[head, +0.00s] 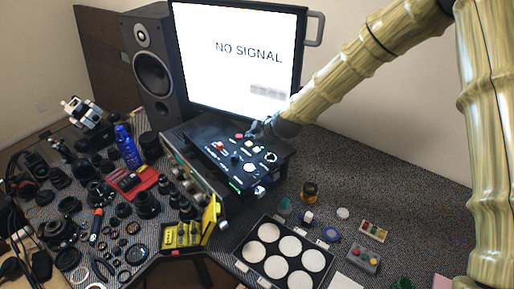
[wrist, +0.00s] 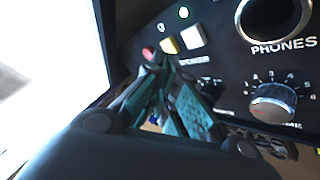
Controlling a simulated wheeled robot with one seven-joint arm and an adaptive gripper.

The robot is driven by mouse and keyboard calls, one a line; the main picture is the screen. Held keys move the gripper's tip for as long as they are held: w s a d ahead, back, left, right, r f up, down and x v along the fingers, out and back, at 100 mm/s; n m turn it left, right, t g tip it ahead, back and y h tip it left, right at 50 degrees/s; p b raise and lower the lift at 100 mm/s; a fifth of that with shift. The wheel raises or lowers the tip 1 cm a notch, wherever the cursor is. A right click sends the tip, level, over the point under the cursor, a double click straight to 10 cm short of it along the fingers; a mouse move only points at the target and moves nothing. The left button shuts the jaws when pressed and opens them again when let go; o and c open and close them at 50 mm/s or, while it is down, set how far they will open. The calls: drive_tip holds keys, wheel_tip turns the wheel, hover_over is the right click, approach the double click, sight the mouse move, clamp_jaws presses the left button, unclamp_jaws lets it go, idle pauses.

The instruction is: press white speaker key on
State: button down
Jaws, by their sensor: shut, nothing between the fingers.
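The white key (wrist: 192,36) sits on a black control panel in the wrist view, at the right end of a short row. A yellow key (wrist: 169,45) and a red key (wrist: 149,53) stand to its left. A label below the row reads like "SPEAKER", partly hidden by my fingers. My gripper (wrist: 164,66) is shut and empty. Its tips are just below the yellow key and down-left of the white key; I cannot tell whether they touch the panel. In the head view my gripper (head: 256,134) is at the panel's far edge.
The phones socket (wrist: 272,18) and a numbered knob (wrist: 272,103) are to the right. The monitor (head: 238,60) reading "NO SIGNAL" stands close behind the panel, with a speaker (head: 152,70) to its left.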

sight(255, 150)
drive_tip(key=shift+r+p, duration=0.55)
drive_tip(key=shift+r, duration=1.15)
drive_tip(key=shift+d, duration=0.1)
idle(0.9)
